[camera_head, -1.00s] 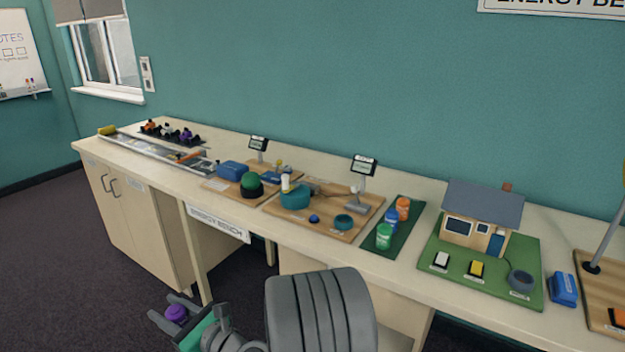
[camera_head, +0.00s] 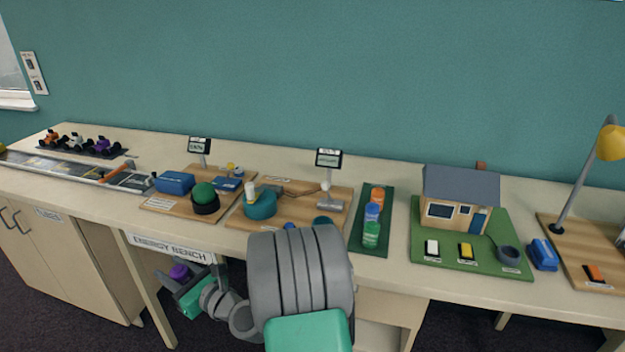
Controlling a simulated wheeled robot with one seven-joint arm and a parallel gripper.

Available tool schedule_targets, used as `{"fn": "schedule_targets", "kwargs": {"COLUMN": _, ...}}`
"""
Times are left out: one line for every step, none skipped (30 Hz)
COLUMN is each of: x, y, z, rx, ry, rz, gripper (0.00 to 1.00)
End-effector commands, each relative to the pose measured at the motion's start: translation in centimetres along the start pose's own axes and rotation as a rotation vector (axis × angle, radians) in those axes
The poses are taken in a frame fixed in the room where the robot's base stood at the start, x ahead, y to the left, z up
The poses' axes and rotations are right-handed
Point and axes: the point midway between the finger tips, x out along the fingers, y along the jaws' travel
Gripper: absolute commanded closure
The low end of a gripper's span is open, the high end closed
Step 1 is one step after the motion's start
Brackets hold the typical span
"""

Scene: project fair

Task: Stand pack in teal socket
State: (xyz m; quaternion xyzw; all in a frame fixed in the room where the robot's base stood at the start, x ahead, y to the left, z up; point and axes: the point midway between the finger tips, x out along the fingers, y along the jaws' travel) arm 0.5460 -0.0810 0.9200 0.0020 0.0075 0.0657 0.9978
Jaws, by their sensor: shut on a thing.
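My gripper (camera_head: 183,275) is low in front of the bench, below its front edge, near the "Energy Bench" sign. It is shut on a purple pack (camera_head: 180,272), of which only the rounded end shows. A small dark teal ring-shaped socket (camera_head: 323,221) sits near the front of the middle wooden board, partly hidden behind my arm. A larger teal round block (camera_head: 260,206) with a pale upright piece stands to its left on the same board. My gripper is left of and below both.
A green tray (camera_head: 374,191) holds orange, blue and green bottle-like packs (camera_head: 371,235).

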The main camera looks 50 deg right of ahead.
Motion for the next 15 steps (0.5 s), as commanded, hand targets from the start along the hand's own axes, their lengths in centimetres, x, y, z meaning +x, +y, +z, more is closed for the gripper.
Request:
{"fn": "schedule_targets", "kwargs": {"x": -0.2, "y": -2.9, "z": 1.2, "rx": 0.000, "ry": 0.003, "rz": -0.057, "gripper": 1.00}}
{"fn": "schedule_targets", "kwargs": {"x": -0.3, "y": -4.6, "z": 1.6, "rx": 0.002, "ry": 0.005, "rz": -0.091, "gripper": 1.00}}
{"fn": "schedule_targets", "kwargs": {"x": -0.7, "y": -7.0, "z": 2.1, "rx": 0.002, "ry": 0.006, "rz": -0.140, "gripper": 1.00}}
{"fn": "schedule_targets", "kwargs": {"x": -1.0, "y": -8.9, "z": 2.5, "rx": 0.003, "ry": 0.007, "rz": -0.177, "gripper": 1.00}}
{"fn": "schedule_targets", "kwargs": {"x": -1.4, "y": -10.8, "z": 2.9, "rx": 0.003, "ry": 0.009, "rz": -0.216, "gripper": 1.00}}
{"fn": "schedule_targets", "kwargs": {"x": -2.1, "y": -13.4, "z": 3.4, "rx": 0.005, "ry": 0.009, "rz": -0.268, "gripper": 1.00}}
{"fn": "schedule_targets", "kwargs": {"x": -2.8, "y": -15.3, "z": 3.8, "rx": 0.006, "ry": 0.009, "rz": -0.309, "gripper": 1.00}}
{"fn": "schedule_targets", "kwargs": {"x": -3.5, "y": -17.3, "z": 4.2, "rx": 0.007, "ry": 0.010, "rz": -0.348, "gripper": 1.00}}
{"fn": "schedule_targets", "kwargs": {"x": -4.5, "y": -19.9, "z": 4.8, "rx": 0.007, "ry": 0.008, "rz": -0.402, "gripper": 1.00}}
{"fn": "schedule_targets", "kwargs": {"x": -5.4, "y": -21.7, "z": 5.1, "rx": 0.008, "ry": 0.008, "rz": -0.442, "gripper": 1.00}}
{"fn": "schedule_targets", "kwargs": {"x": -6.3, "y": -23.5, "z": 5.5, "rx": 0.007, "ry": 0.007, "rz": -0.480, "gripper": 1.00}}
{"fn": "schedule_targets", "kwargs": {"x": -7.6, "y": -25.9, "z": 6.0, "rx": 0.008, "ry": 0.004, "rz": -0.532, "gripper": 1.00}}
{"fn": "schedule_targets", "kwargs": {"x": -8.6, "y": -27.6, "z": 6.4, "rx": 0.007, "ry": 0.002, "rz": -0.569, "gripper": 1.00}}
{"fn": "schedule_targets", "kwargs": {"x": -9.7, "y": -29.2, "z": 6.7, "rx": 0.008, "ry": 0.002, "rz": -0.606, "gripper": 1.00}}
{"fn": "schedule_targets", "kwargs": {"x": -11.1, "y": -31.2, "z": 7.1, "rx": 0.007, "ry": -0.002, "rz": -0.651, "gripper": 1.00}}
